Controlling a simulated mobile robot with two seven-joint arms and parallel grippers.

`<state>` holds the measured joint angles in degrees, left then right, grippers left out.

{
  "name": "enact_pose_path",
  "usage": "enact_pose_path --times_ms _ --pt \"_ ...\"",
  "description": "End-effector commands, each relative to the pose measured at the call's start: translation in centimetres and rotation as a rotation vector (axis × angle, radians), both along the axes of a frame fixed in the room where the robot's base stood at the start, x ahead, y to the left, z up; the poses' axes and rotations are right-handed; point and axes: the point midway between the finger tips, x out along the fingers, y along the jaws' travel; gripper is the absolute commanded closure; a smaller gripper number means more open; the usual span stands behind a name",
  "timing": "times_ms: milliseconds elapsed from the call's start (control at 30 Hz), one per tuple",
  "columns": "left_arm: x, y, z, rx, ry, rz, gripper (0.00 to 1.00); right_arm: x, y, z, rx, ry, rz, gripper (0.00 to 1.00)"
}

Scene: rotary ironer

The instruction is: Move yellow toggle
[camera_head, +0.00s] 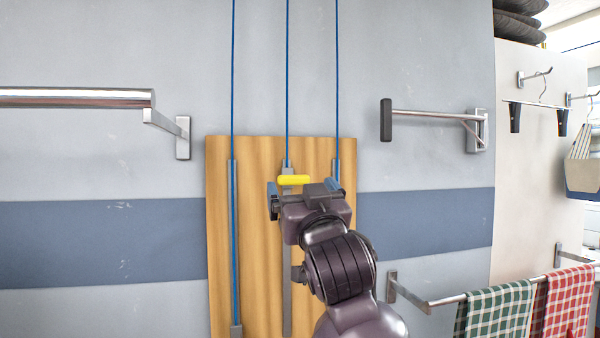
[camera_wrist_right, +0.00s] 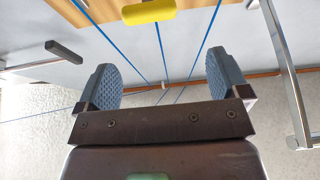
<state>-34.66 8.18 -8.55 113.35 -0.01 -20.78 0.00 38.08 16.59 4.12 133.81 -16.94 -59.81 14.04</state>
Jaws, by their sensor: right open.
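The yellow toggle (camera_head: 293,180) is a short horizontal bar in front of the upper part of a wooden board (camera_head: 220,220) on the wall. My right gripper (camera_head: 303,188) is at the board, just below the toggle in the head view, and partly hides the board. In the right wrist view the toggle (camera_wrist_right: 149,12) is at the top edge, beyond the two blue-grey fingers (camera_wrist_right: 162,82). The fingers are spread apart with nothing between them, and do not touch the toggle. My left gripper is not in view.
Blue cords (camera_head: 287,80) run up the wall from the board. A chrome bar (camera_head: 75,98) is at left, and a metal arm with a dark end (camera_head: 430,113) at right. Checked towels (camera_head: 495,311) hang on a rail at lower right. The wall above the board is otherwise clear.

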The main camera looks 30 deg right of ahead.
Motion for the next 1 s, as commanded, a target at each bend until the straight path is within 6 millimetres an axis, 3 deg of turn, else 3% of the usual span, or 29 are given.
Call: enact_pose_path --times_ms 267,800,1000 --pt "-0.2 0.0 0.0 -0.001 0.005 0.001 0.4 0.8 -0.8 -0.7 0.071 0.055 -0.013 0.06" --pt "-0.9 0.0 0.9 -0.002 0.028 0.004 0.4 8.2 -2.7 2.5 0.07 0.055 -0.013 0.06" --pt "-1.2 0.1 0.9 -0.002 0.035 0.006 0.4 9.6 -3.0 3.0 0.069 0.054 -0.013 0.06"
